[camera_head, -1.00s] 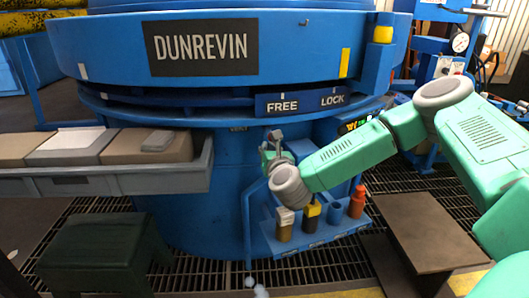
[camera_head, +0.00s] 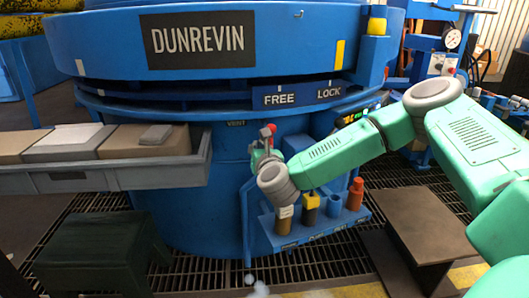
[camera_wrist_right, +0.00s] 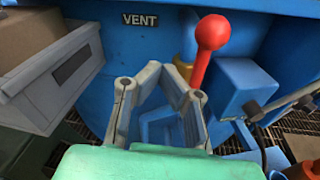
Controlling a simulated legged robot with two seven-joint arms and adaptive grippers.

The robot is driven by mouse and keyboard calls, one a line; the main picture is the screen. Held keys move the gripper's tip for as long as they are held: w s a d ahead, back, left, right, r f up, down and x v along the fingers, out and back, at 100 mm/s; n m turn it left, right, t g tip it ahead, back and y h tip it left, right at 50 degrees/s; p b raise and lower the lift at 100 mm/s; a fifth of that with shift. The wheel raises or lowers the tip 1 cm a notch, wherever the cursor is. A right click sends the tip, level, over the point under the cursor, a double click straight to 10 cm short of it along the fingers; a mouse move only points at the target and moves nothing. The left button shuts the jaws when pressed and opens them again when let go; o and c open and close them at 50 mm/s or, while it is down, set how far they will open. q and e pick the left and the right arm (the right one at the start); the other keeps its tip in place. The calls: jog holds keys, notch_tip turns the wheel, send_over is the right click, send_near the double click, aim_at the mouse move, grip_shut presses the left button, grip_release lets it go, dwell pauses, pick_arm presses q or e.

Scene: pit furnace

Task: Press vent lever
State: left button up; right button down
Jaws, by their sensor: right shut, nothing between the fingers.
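My right gripper (camera_head: 260,149) is shut and empty, just below and left of the knob in the head view. It also shows in the wrist view (camera_wrist_right: 162,76). I cannot tell whether it touches the lever. My left gripper is not in view.
A grey tray with boxes (camera_head: 110,179) projects on the left. A blue rack (camera_head: 320,228) with several cylinders, one orange-red, sits below my right wrist. A blue box (camera_wrist_right: 243,86) stands right of the lever. A brown platform (camera_head: 430,222) is at right.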

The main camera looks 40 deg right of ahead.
jog(key=shift+w+a+f+p+v, duration=0.35)
jog(key=shift+p+v, duration=1.35)
jog(key=shift+v, duration=3.75)
jog(key=s+a+f+n+g+y, duration=0.2)
jog(key=s+a+f+n+y, duration=0.15)
jog(key=a+f+n, duration=0.35)
jog(key=s+a+f+n+g+y, duration=0.1)
jog(key=s+a+f+n+y, duration=0.3)
jog(key=a+n, duration=0.45)
jog(key=s+a+f+n+g+y, duration=0.3)
jog(key=s+f+n+g, duration=0.3)
jog(key=s+f+n, duration=0.7)
jog(key=s+d+f+n+g+h, duration=0.1)
jog(key=s+d+n+g+h, duration=0.4)
jog(key=s+d+n, duration=0.65)
pick_arm(q)
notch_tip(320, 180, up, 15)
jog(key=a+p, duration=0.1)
jog(key=p, duration=1.1)
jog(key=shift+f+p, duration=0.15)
jog(key=shift+p, duration=0.25)
pick_arm(e)
jog(key=a+r+n+g+y, duration=0.1)
jog(key=a+r+n, duration=0.2)
jog(key=r, duration=0.9)
jog(key=shift+s+a+r, duration=0.15)
jog(key=shift+s+a, duration=0.05)
jog(key=shift+s, duration=0.1)
